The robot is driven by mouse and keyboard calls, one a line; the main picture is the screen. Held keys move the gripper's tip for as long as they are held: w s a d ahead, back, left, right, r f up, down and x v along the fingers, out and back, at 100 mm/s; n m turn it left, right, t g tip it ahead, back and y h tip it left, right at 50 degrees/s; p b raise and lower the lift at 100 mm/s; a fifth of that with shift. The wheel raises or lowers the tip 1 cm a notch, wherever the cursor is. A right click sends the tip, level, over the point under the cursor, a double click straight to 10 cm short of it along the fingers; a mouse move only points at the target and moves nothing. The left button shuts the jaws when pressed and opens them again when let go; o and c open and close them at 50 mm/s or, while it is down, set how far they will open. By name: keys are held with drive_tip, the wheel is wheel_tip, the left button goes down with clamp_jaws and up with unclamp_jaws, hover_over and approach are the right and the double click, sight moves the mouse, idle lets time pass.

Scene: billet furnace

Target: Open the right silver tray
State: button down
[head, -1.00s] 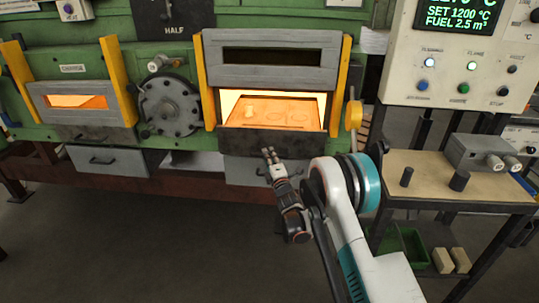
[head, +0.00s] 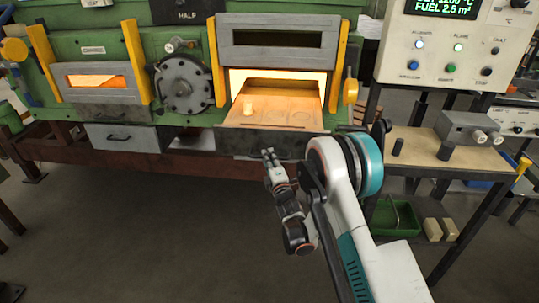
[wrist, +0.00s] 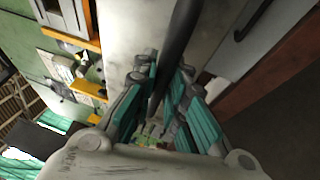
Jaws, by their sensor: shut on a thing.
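The right tray (head: 288,121) sticks out of the right furnace opening, towards me, in the head view. Its flat top has round marks and is lit orange, and a small glowing billet (head: 248,107) stands on it at the left. Its dark front face (head: 235,141) hangs below the top. My gripper (head: 267,154) is at this front face. In the wrist view my gripper (wrist: 155,105) is shut around a dark bar handle (wrist: 182,40), which runs across a pale grey face (wrist: 130,40). The part of the handle between the fingers is partly hidden.
A closed left grey drawer (head: 122,138) hangs under the left furnace door (head: 97,82). Yellow posts (head: 213,60) flank the right opening. A side bench (head: 420,147) and control panel (head: 440,50) stand to the right. The floor (head: 150,220) to the left is clear.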

drive_tip(key=shift+s, duration=0.3)
drive_tip(key=c, duration=1.6)
unclamp_jaws()
drive_tip(key=shift+f, duration=0.1)
